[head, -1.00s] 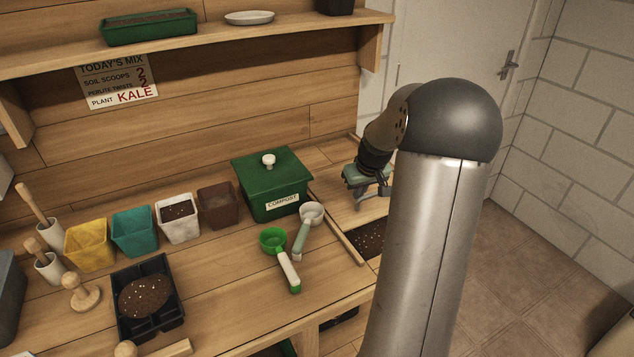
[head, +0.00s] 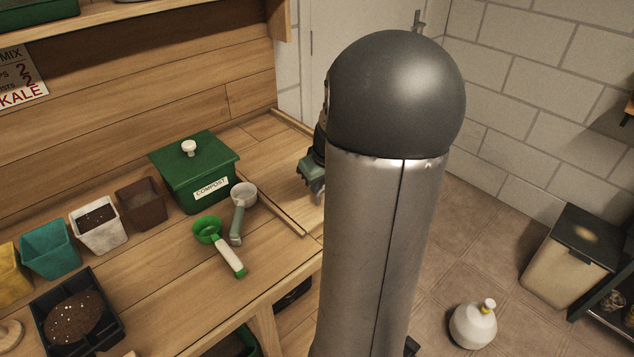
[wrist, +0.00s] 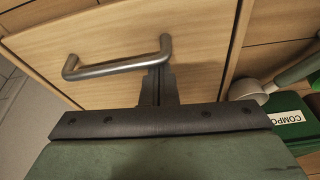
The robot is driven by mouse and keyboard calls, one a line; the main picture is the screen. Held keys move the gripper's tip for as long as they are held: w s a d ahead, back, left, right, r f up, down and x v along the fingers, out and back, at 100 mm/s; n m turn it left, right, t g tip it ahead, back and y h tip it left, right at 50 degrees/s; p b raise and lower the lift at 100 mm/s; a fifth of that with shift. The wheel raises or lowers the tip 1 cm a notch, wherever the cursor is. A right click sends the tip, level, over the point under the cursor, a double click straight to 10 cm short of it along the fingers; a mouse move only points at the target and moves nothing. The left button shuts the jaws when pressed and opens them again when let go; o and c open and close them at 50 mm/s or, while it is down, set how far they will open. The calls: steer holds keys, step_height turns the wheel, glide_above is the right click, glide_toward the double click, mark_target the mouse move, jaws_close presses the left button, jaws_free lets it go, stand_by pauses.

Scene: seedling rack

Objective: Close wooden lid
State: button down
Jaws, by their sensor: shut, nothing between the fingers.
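The wooden lid is a flat light-wood panel with a metal bar handle. In the wrist view the lid (wrist: 110,25) fills the middle, and its handle (wrist: 110,67) is just beyond my fingers. In the head view the lid (head: 288,192) lies flat in the bench beside a wooden rail, with wood where it shows and no soil visible. My gripper (wrist: 158,75) is shut and empty, its fingers by the handle's right end; I cannot tell if they touch. In the head view my gripper (head: 312,185) is over the lid, partly hidden by my arm, which also hides the lid's right side.
A green compost box (head: 195,175) stands left of the rail (head: 275,208). A green scoop (head: 220,245) and a grey-white scoop (head: 241,210) lie before it. Several pots and a black soil tray (head: 75,320) are further left. A white jug (head: 473,325) stands on the floor.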

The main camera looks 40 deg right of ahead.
steer(key=shift+s+f, duration=0.15)
steer(key=shift+s, duration=0.1)
